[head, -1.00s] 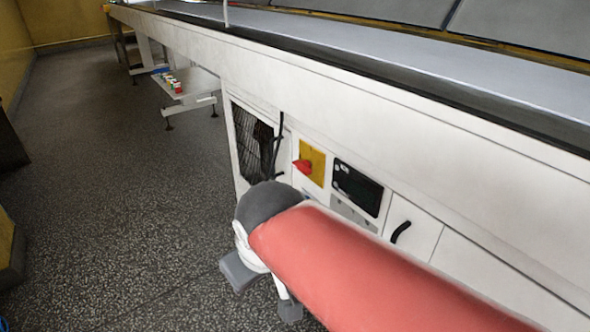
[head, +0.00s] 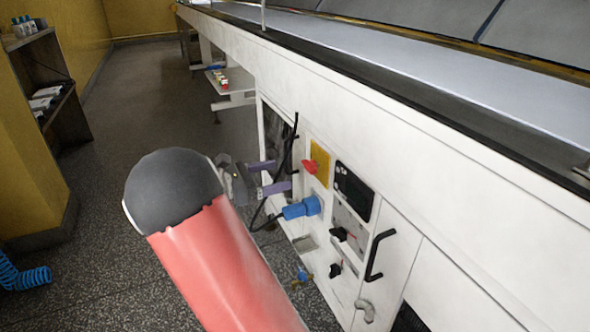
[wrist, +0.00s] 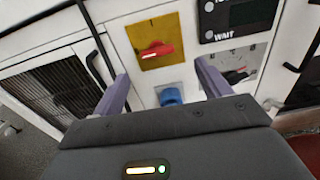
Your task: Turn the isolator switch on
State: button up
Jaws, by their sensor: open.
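The isolator switch is a red rotary handle (head: 309,167) on a yellow plate (head: 321,157), on the white machine's front panel. In the wrist view the red handle (wrist: 155,50) lies roughly crosswise on its yellow plate (wrist: 172,29), with a pale mark on it. My gripper (head: 279,176) is open and empty, to the left of the switch and apart from it. In the wrist view the two purple fingers of my gripper (wrist: 161,76) point at the panel, with the handle beyond and between their tips.
A blue plug (head: 301,208) with a black cable sticks out below the switch. A dark display (head: 353,190), black knobs (head: 339,234) and a black door handle (head: 377,255) are to the right. A mesh grille (wrist: 60,85) is at left. Open floor lies left of the machine.

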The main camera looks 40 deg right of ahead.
aim_at(305, 166)
jog(key=x, duration=0.7)
jog(key=shift+w+d+r, duration=0.1)
jog(key=shift+d, duration=0.25)
jog(key=c, duration=1)
